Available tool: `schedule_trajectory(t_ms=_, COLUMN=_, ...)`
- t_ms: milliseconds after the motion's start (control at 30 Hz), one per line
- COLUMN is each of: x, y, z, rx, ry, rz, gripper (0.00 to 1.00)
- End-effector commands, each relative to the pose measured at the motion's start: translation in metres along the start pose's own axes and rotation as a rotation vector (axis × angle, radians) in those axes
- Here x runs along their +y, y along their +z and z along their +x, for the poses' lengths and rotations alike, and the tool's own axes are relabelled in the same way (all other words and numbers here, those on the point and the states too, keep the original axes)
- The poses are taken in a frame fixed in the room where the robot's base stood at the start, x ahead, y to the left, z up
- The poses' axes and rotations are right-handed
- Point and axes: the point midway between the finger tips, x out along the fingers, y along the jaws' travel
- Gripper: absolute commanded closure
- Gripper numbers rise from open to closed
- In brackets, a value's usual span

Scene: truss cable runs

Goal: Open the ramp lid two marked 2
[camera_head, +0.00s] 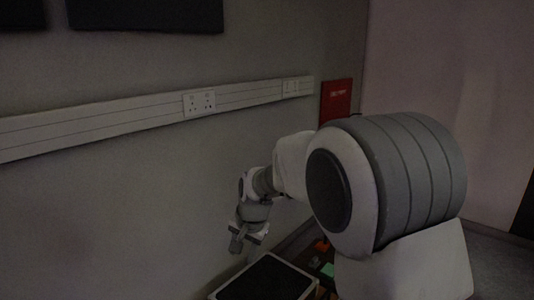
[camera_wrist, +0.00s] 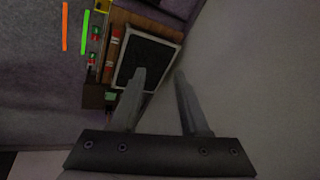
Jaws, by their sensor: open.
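My gripper (camera_wrist: 160,74) is open and empty in the wrist view, its two fingers apart. In the head view my gripper (camera_head: 246,243) hangs close to the wall, above and left of a dark panel. That dark panel with a pale rim (camera_wrist: 150,58) lies beyond the fingertips in the wrist view; the left finger overlaps its lower part. The panel also shows at the bottom edge of the head view (camera_head: 265,279), partly cut off. I cannot read a mark 2 on anything, so I cannot tell which part is ramp lid two.
A brown board (camera_wrist: 117,38) with small red and green parts lies beside the panel. An orange strip (camera_wrist: 65,27) and a green strip (camera_wrist: 84,31) lie on the grey floor. Wall trunking with sockets (camera_head: 199,102) and a red sign (camera_head: 336,100) are on the wall.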

Motion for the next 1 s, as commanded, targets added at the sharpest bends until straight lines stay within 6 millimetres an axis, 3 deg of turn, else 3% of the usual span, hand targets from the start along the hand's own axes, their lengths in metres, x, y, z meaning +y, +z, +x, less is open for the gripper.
schedule_trajectory(t_ms=100, x=0.02, y=0.0, z=-0.038, rx=0.022, ry=-0.005, rz=-0.034, gripper=0.55)
schedule_trajectory(t_ms=500, x=0.091, y=0.025, z=-0.134, rx=0.091, ry=0.006, rz=-0.16, gripper=0.55)
schedule_trajectory(t_ms=800, x=0.147, y=0.062, z=-0.185, rx=0.146, ry=0.036, rz=-0.255, gripper=0.55)
schedule_trajectory(t_ms=1000, x=0.182, y=0.092, z=-0.207, rx=0.183, ry=0.067, rz=-0.318, gripper=0.55)
